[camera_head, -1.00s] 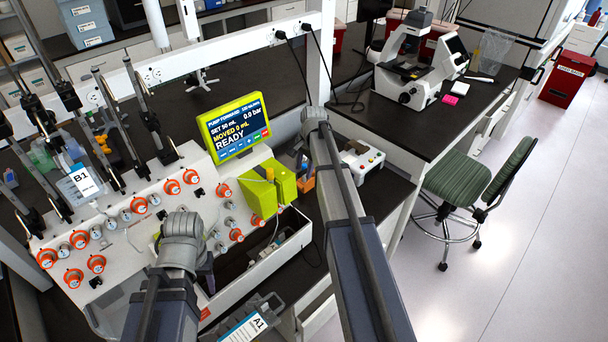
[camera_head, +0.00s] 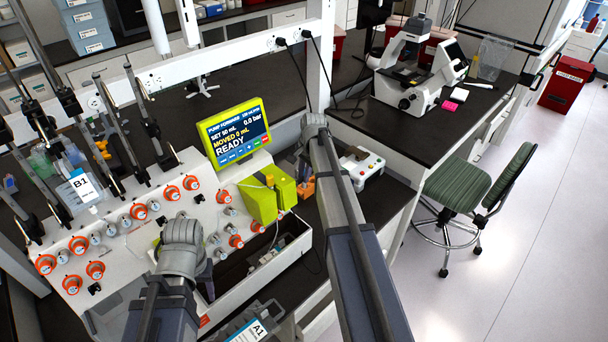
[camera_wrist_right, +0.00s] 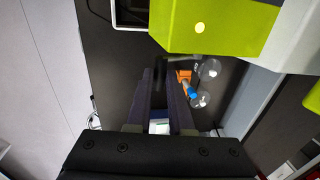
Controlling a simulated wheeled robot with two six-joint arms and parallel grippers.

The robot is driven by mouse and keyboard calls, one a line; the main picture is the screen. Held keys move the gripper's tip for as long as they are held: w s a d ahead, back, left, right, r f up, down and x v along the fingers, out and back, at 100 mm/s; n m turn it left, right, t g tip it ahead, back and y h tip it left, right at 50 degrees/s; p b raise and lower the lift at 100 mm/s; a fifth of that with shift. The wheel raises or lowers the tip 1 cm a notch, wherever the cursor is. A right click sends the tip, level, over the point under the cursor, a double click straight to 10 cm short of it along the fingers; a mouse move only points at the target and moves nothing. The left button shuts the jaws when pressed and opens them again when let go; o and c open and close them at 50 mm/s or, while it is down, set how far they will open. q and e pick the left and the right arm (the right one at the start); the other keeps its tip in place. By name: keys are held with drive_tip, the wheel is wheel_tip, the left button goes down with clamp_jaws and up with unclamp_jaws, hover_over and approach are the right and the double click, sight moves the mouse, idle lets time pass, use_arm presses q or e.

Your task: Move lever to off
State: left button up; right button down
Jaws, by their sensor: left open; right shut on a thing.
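The lime-green pump unit (camera_head: 266,197) stands on the right end of the white cell processor panel (camera_head: 165,165). Its screen (camera_head: 235,133) reads READY, MOVED 0 mL, 0.0 bar. In the right wrist view the green housing (camera_wrist_right: 215,25) is at the top. My right gripper (camera_wrist_right: 168,72) is shut just below it, at a thin dark bar (camera_wrist_right: 183,57) that looks like the lever. The grip itself is dim and partly hidden, and the lever's position is hard to read. My left gripper (camera_head: 207,282) is open in front of the panel, mostly hidden by its wrist.
Several orange-ringed knobs (camera_head: 139,211) cover the panel, with clamp stands behind. A white tray (camera_head: 285,258) lies below the pump. An orange holder with clear round parts (camera_wrist_right: 185,77) is near my right fingers. A white control box (camera_head: 362,167) stands to the right.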

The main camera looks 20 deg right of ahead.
use_arm(q)
drive_tip(key=shift+f, duration=0.15)
use_arm(e)
drive_tip(key=shift+s+f, duration=0.1)
use_arm(q)
wheel_tip(320, 180, down, 24)
drive_tip(key=b, duration=2.3)
drive_tip(key=shift+r+b, duration=0.25)
drive_tip(key=shift+b, duration=0.15)
drive_tip(key=shift+f+b, duration=0.65)
use_arm(e)
wheel_tip(320, 180, down, 7)
drive_tip(key=t+y, duration=0.4)
drive_tip(key=t, duration=0.9)
drive_tip(key=shift+f+y, duration=0.15)
drive_tip(key=shift+y, duration=0.15)
drive_tip(key=c, duration=0.8)
unclamp_jaws()
drive_tip(key=shift+c, duration=0.2)
drive_tip(key=shift+o, duration=0.2)
